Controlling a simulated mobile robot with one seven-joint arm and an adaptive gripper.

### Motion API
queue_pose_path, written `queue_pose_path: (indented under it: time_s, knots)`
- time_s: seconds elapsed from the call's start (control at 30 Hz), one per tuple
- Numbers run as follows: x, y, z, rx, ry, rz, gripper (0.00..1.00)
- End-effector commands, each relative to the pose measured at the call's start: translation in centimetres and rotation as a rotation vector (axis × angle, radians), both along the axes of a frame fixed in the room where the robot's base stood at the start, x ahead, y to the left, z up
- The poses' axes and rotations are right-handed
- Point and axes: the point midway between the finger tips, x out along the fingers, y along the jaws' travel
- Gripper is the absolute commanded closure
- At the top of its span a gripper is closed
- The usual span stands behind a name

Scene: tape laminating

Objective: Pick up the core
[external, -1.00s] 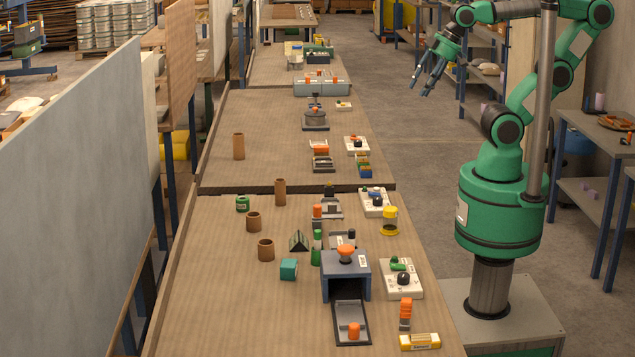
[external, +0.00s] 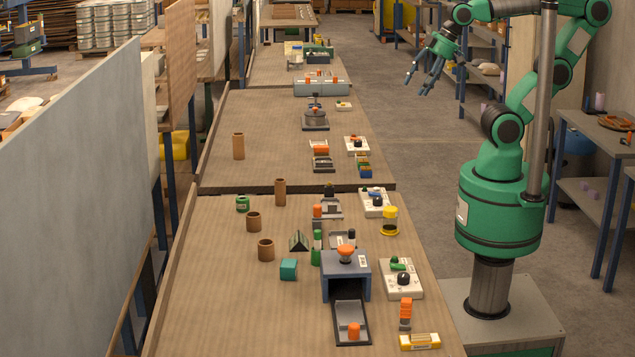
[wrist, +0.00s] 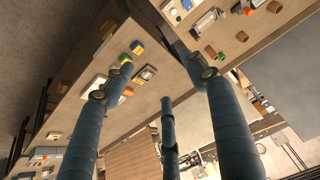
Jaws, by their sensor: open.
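Several brown cardboard-like cores stand on the left of the bench in the external view: a tall one (external: 238,146) on the middle table, another tall one (external: 280,192) at the near table's back, and two short ones (external: 253,221) and (external: 266,249) in front of it. The frames do not show which is the task's core. My gripper (external: 420,86) is open and empty, high above the aisle right of the bench, well apart from all of them. In the wrist view its spread fingers (wrist: 165,85) frame the tabletop; a small brown piece (wrist: 242,37) shows at upper right.
A blue-grey press (external: 346,263) with an orange knob stands on the near table. White control boxes (external: 402,278) line the right edge. A yellow box (external: 420,342) lies at the front corner. A grey panel (external: 70,190) stands left. The near table's front left is clear.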

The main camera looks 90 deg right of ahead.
Motion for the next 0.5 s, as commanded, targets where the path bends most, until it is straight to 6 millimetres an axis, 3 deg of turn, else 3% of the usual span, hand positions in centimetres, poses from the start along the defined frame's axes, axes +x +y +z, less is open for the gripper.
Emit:
queue_pose_path:
  time_s: [0.27, 0.5]
  knots:
    - [5.0, 1.2, 2.0, 0.000, 0.014, 0.035, 0.43]
    - [11.1, 3.0, 3.5, 0.000, 0.024, 0.076, 0.43]
